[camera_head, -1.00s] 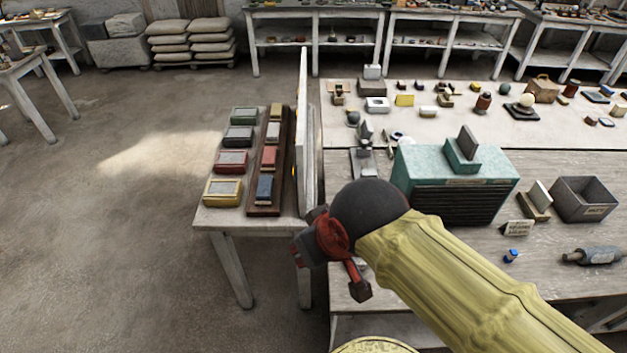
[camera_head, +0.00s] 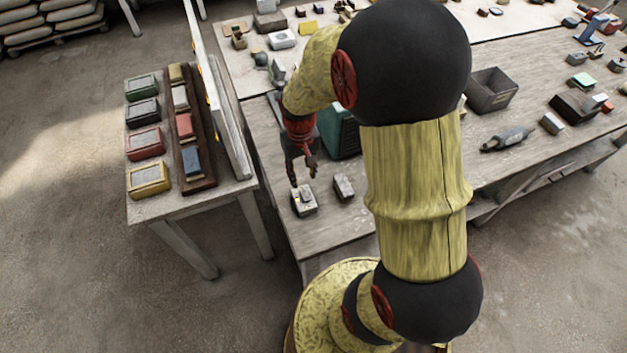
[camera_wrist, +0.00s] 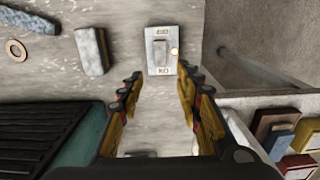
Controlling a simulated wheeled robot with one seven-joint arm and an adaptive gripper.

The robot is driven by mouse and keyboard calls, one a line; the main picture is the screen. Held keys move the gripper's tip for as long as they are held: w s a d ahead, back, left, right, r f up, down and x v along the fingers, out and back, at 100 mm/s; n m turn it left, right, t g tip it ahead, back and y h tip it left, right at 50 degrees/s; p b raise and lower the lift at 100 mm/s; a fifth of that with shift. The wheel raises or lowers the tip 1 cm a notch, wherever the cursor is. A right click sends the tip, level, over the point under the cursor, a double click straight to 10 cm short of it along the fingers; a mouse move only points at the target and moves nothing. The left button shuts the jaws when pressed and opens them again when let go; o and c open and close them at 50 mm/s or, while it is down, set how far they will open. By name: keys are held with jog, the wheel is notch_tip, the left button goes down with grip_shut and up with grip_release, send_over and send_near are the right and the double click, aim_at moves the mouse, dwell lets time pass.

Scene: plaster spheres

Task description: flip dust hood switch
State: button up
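A pale switch plate (camera_wrist: 151,67) with a grey raised rocker (camera_wrist: 161,50) lies on the workbench at the top middle of the wrist view. It has small labels at both ends and a small round cream spot beside the rocker. In the head view the switch block (camera_head: 304,201) is near the bench's front left corner. My gripper (camera_wrist: 161,76) is open and empty, its fingers pointing toward the plate on either side of its near end. In the head view my gripper (camera_head: 303,177) hangs just above and behind the switch. The green hood box (camera_head: 343,135) with its dark grille is partly hidden by my arm.
A grey block (camera_head: 344,187) lies right of the switch; it shows in the wrist view too (camera_wrist: 92,52). A grey bin (camera_head: 490,91) stands farther right.

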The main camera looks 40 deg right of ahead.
aim_at(303, 191)
jog(key=shift+f, duration=0.15)
jog(key=shift+w+f+b, duration=0.1)
jog(key=shift+f+b, duration=0.7)
jog(key=shift+f, duration=2.75)
jog(key=shift+c, duration=1.4)
grip_shut()
